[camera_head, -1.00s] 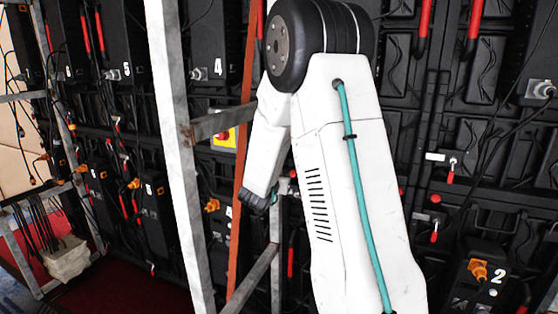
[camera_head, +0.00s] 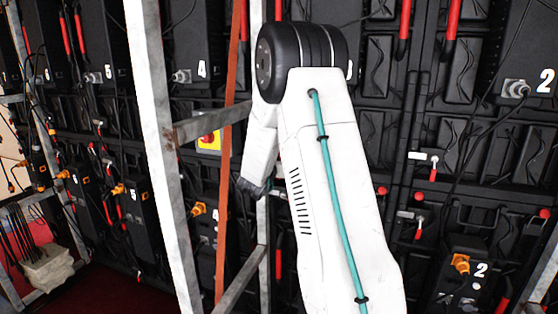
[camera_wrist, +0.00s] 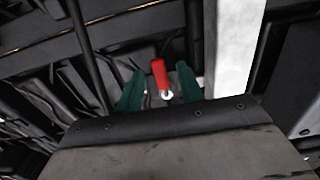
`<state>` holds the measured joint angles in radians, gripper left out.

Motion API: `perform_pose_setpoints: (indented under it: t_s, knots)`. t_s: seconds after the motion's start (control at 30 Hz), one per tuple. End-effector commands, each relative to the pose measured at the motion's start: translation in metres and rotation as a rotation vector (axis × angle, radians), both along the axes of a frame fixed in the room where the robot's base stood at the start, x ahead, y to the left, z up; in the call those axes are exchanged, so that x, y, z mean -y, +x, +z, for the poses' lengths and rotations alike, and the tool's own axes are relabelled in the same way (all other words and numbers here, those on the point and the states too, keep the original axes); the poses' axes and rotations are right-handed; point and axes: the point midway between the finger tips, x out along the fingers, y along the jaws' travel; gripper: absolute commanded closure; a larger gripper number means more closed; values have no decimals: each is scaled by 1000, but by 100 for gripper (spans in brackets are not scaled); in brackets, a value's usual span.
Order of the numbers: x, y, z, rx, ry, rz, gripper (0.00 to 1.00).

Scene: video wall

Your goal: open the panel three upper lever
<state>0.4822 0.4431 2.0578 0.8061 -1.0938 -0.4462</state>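In the wrist view, a red lever handle (camera_wrist: 160,74) with a pale round end lies between the two green fingers of my gripper (camera_wrist: 159,88). The fingers are open, one on each side, with a gap showing around the handle. I cannot tell how deep it sits between them. Other red levers show to the right of my arm, an upper one (camera_head: 433,173) and a lower one (camera_head: 418,234). I cannot read the panel three label.
A grey metal frame post (camera_head: 160,150) stands left of my arm, with a crossbar (camera_head: 212,124). A brown-red strap (camera_head: 228,150) runs beside it. A pale post (camera_wrist: 238,45) is close right of my fingers in the wrist view. Cables hang across the black panels.

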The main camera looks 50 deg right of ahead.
Motion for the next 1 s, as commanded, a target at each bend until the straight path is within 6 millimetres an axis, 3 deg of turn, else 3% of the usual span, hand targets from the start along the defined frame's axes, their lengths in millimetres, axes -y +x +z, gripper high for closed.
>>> perform_pose_setpoints:
  t_s: [0.13, 0.27, 0.3, 0.67, 1.0]
  knots:
    - [0, 0, 0, 0, 0, 0, 63]
    - [0, 0, 0, 0, 0, 0, 96]
    - [0, 0, 0, 0, 0, 0, 100]
    - [0, -2, 0, -32, -13, 0, 100]
    - [5, -12, 3, -232, -98, 0, 100]
